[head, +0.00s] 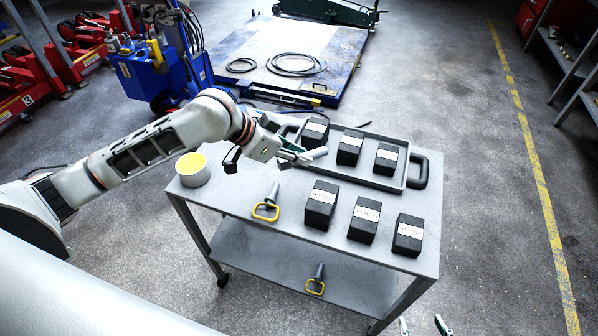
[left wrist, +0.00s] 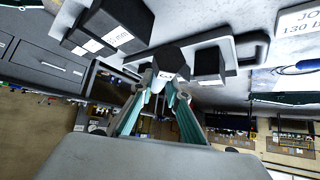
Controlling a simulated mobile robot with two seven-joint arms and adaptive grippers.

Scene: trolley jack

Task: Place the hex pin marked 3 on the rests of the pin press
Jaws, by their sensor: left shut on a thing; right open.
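My left gripper (head: 305,152) is above the back left of the trolley, by the grey tray. My right gripper (head: 425,325) is open at the bottom edge of the head view, low beside the trolley, with only the fingertips showing. I cannot make out the pin press or its rests in either view.
The grey trolley (head: 290,218) carries several labelled black blocks (head: 363,220), some in the tray (head: 413,150). A yellow-topped cup (head: 192,168) stands at the left. A blue machine (head: 150,75) stands behind.

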